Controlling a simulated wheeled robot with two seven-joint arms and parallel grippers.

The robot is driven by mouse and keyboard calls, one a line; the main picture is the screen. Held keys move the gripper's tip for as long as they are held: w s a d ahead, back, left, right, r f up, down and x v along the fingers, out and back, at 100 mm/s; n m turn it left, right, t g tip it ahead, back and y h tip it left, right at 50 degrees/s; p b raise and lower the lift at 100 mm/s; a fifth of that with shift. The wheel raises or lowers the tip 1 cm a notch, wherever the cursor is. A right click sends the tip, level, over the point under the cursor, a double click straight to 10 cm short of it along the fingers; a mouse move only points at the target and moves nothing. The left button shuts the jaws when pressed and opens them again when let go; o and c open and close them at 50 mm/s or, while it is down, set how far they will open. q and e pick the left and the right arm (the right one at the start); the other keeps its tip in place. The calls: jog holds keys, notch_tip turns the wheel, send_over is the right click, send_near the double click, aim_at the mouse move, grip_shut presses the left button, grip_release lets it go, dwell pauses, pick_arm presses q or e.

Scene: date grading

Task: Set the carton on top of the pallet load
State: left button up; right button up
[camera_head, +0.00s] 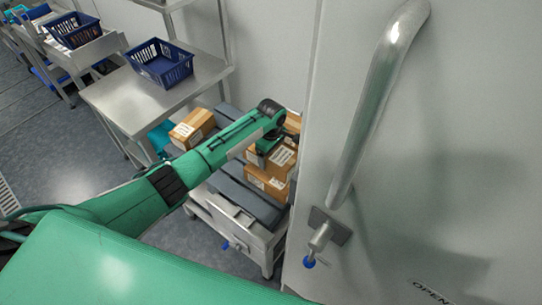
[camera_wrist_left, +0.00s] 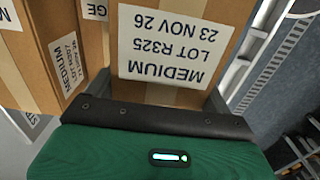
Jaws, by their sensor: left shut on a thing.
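My left gripper (camera_head: 272,142) is over the stacked cartons beside the steel door, shut on a brown carton (camera_head: 283,157) with a white label. In the left wrist view, the carton (camera_wrist_left: 205,14) fills the space ahead of the gripper's dark edge; its label reads MEDIUM, LOT R325, and appears upside down. The pallet load includes a lower brown carton (camera_head: 266,184) and another carton (camera_head: 193,128) at the left. A neighbouring carton (camera_wrist_left: 45,50) stands left of the held one in the wrist view. My arm hides part of the load, and I cannot tell whether the held carton touches it.
A low grey cart (camera_head: 267,246) carries the load on dark grey slabs (camera_head: 243,198). A steel table (camera_head: 118,100) with a blue basket (camera_head: 160,65) stands behind it at left. A large steel door with a handle (camera_head: 375,100) closes off the right. Floor is clear at left.

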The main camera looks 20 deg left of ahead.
pick_arm(q)
jog(key=shift+w+f, duration=0.1)
jog(key=shift+f, duration=0.7)
jog(key=shift+f, duration=0.1)
jog(key=o, duration=1.3)
notch_tip(320, 180, up, 12)
jog(key=shift+r+b, duration=0.1)
jog(key=shift+b, duration=0.25)
